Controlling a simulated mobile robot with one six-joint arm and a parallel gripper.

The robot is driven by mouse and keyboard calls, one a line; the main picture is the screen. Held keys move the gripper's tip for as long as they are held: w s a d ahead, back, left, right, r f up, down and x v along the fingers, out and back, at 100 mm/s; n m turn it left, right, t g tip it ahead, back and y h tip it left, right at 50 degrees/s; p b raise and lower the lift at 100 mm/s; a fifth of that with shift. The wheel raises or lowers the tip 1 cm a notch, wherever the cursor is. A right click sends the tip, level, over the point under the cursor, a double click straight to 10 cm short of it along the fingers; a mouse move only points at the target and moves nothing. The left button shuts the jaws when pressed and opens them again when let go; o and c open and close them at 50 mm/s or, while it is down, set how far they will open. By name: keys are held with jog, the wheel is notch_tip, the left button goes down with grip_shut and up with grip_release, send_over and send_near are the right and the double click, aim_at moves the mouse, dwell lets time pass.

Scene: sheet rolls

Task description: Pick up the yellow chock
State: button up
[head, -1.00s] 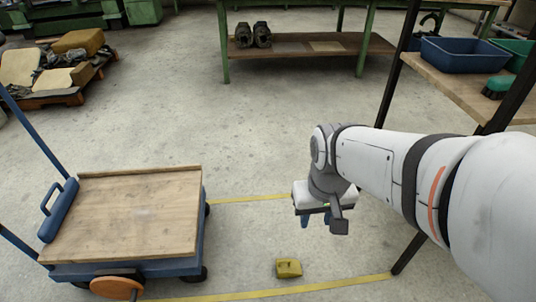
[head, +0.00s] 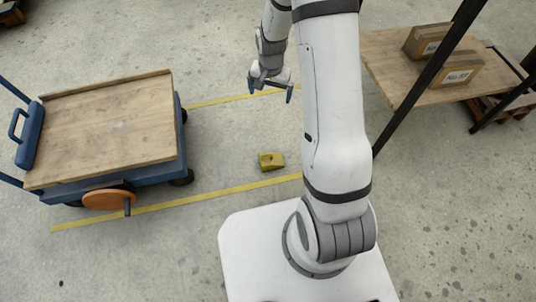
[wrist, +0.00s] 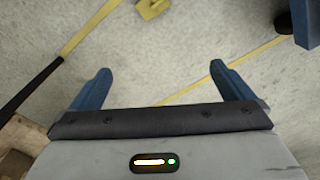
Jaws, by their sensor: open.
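The yellow chock (head: 271,161) lies on the concrete floor between two yellow floor lines, right of the cart. In the wrist view the chock (wrist: 152,8) shows at the top edge, partly cut off, beyond the fingers. My gripper (head: 270,93) is open and empty, pointing down above the floor, farther back than the chock in the head view. Its two blue fingers (wrist: 156,88) stand wide apart with bare floor between them.
A blue cart (head: 105,125) with a wooden deck and an orange wheel stands at the left. A wooden shelf (head: 385,55) with dark posts and cardboard boxes (head: 455,72) stands at the right. The floor around the chock is clear.

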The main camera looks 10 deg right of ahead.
aim_at(271, 156)
jog(key=f+m, duration=0.1)
jog(key=f, duration=1.1)
jog(key=f+m+b, duration=0.1)
jog(key=f+m, duration=0.1)
jog(key=f, duration=1)
jog(key=f+m+b, duration=0.1)
jog(key=f+m, duration=0.1)
jog(key=f, duration=1)
jog(key=shift+s+d+f+g, duration=0.2)
jog(key=shift+s+g, duration=0.1)
jog(key=f+b, duration=0.2)
jog(key=f, duration=0.1)
jog(key=f+b, duration=0.1)
jog(key=f, duration=0.1)
jog(key=shift+s+f, duration=0.25)
jog(key=shift+s, duration=0.15)
jog(key=shift+c, duration=0.3)
